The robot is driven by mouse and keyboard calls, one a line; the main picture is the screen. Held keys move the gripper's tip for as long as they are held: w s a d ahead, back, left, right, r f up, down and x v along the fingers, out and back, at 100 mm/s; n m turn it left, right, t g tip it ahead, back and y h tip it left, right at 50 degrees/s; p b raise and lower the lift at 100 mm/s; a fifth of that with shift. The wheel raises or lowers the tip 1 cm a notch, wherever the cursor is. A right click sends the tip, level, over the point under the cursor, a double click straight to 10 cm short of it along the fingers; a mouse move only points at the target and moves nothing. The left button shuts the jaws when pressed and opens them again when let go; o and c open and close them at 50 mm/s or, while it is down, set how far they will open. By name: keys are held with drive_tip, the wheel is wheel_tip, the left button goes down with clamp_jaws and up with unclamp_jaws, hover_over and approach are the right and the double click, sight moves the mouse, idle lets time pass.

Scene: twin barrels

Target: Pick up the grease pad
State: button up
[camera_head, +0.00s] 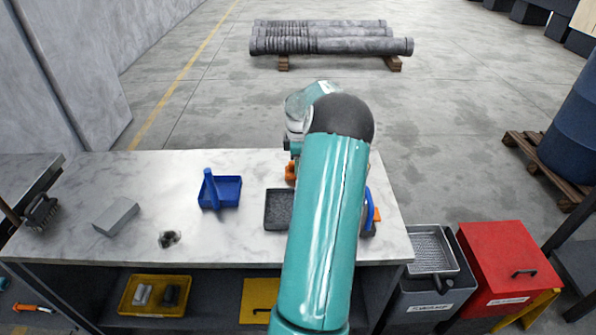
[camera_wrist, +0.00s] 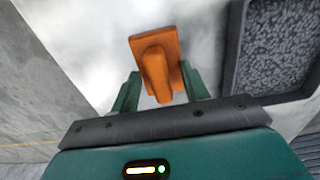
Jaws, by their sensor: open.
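An orange block with a raised grip (camera_wrist: 155,62), which I take to be the grease pad, is on the pale marble worktop in the wrist view. In the head view a bit of orange (camera_head: 291,172) shows at the left edge of my arm, the rest being hidden. My gripper (camera_wrist: 160,92) is open, with its green fingers to either side of the orange grip's near end. I cannot tell whether they touch it.
A dark tray with a speckled inside (camera_head: 278,210) lies close by, also in the wrist view (camera_wrist: 275,45). The marble worktop (camera_head: 150,170) holds a blue tray (camera_head: 229,191) with a blue handled tool, a grey block (camera_head: 116,216) and a dark lump (camera_head: 169,239). A red bin (camera_head: 510,265) stands right.

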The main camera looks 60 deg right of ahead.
clamp_jaws()
drive_tip(key=shift+r, duration=0.15)
drive_tip(key=shift+r, duration=0.65)
drive_tip(key=a+r, duration=1.1)
drive_tip(key=a, duration=0.3)
drive_tip(key=shift+r, duration=0.25)
